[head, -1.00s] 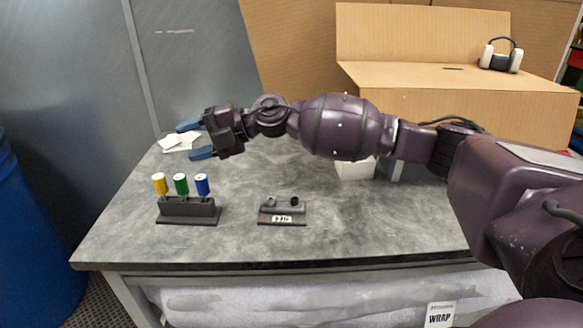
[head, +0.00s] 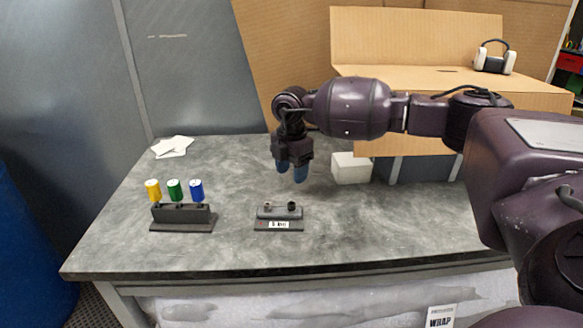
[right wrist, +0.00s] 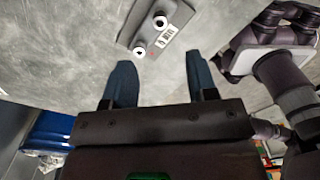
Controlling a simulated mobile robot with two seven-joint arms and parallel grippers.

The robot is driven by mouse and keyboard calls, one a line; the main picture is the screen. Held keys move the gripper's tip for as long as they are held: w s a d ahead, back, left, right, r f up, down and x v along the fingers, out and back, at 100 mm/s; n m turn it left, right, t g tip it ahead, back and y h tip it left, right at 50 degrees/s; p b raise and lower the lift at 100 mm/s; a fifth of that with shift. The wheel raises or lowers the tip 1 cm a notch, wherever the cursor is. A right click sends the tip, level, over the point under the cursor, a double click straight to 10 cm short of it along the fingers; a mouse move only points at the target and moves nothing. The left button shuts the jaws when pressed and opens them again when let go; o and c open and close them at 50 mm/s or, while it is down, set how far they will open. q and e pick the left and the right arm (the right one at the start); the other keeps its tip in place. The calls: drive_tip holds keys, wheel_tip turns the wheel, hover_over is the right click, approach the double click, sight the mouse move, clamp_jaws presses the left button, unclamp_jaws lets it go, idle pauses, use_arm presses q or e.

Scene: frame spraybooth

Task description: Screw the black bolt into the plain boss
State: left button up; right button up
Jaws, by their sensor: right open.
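My right gripper (head: 292,172) points down, open and empty, above the table behind the fixture block. Its two blue fingers stand apart in the right wrist view (right wrist: 160,60). The small dark fixture block (head: 279,224) carries a label and two short round bosses, a left one (head: 267,206) and a darker right one (head: 291,206). The block also shows in the right wrist view (right wrist: 149,32), beyond the fingers, with two pale rings around dark centres. I cannot tell which boss is plain. I cannot make out a separate black bolt. My left gripper is out of view.
A black rack (head: 182,219) at the left holds yellow (head: 153,189), green (head: 174,189) and blue (head: 196,189) capped pieces. A white box (head: 351,169) and large cardboard box (head: 450,90) stand behind. Papers (head: 172,147) lie back left. The table front (head: 340,240) is clear.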

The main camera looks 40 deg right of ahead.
sight(292, 207)
use_arm(q)
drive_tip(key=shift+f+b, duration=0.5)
drive_tip(key=shift+b, duration=0.1)
use_arm(e)
wheel_tip(292, 207, down, 10)
drive_tip(key=shift+f, duration=0.15)
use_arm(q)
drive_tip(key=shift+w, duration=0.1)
use_arm(e)
drive_tip(key=shift+c, duration=0.5)
clamp_jaws()
drive_tip(key=c, duration=0.5)
unclamp_jaws()
drive_tip(key=shift+c, duration=0.2)
drive_tip(key=c, duration=0.3)
drive_tip(key=shift+r+m+p, duration=0.2)
drive_tip(key=shift+m+p, duration=0.1)
drive_tip(key=shift+p, duration=0.05)
drive_tip(key=shift+m+p, duration=1.35)
drive_tip(key=shift+m, duration=0.15)
drive_tip(key=shift+f+m, duration=0.1)
drive_tip(key=shift+m, duration=0.3)
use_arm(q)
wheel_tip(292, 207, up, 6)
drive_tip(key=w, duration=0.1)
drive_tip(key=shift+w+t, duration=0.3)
